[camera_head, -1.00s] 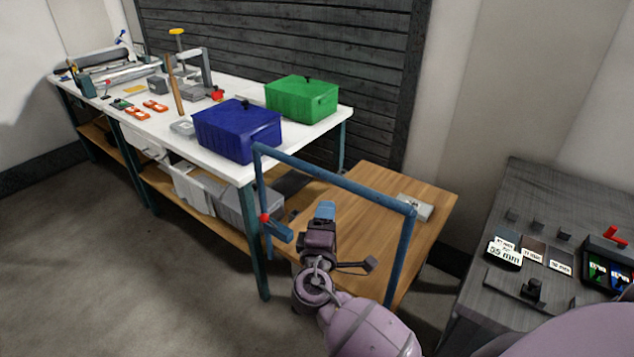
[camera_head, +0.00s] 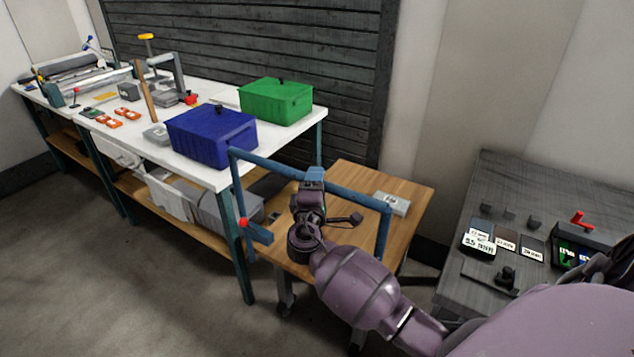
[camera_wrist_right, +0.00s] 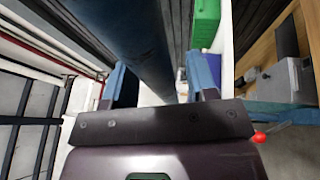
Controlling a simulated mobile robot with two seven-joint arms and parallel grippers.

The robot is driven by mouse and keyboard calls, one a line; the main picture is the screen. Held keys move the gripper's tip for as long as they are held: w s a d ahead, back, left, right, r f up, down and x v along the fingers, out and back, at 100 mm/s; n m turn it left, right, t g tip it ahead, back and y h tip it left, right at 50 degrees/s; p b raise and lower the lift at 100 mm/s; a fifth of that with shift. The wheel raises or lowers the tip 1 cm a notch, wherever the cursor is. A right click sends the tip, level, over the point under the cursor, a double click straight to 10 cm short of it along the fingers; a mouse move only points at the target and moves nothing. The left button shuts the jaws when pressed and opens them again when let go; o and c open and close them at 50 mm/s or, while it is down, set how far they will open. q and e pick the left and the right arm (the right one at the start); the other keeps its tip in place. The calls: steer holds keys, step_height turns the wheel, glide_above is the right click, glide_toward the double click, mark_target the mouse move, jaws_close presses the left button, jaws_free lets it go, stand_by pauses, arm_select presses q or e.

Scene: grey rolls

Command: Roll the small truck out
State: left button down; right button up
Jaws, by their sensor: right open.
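The small truck is a low cart with a wooden deck (camera_head: 345,210) and a blue tube handle (camera_head: 265,163) standing up at its near side. My right gripper (camera_head: 314,176) is at the handle's top bar, near its middle, and covers part of it. In the right wrist view, the open blue fingers (camera_wrist_right: 160,78) show with a dark blue bar (camera_wrist_right: 125,35) running between or just beyond them; contact cannot be told. My left gripper is not in view.
A white workbench (camera_head: 285,133) with a blue box (camera_head: 212,138) and a green box (camera_head: 276,103) stands left of the truck. A small grey box (camera_head: 392,203) lies on the deck. A grey console (camera_head: 530,195) stands at right. The left floor is clear.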

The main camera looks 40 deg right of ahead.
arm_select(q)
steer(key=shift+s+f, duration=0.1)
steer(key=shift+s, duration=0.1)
arm_select(e)
steer(key=shift+w+d, duration=0.1)
steer(key=c, duration=0.7)
steer(key=shift+c, duration=1.2)
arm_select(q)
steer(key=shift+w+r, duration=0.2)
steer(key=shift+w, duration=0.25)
arm_select(e)
jaws_close()
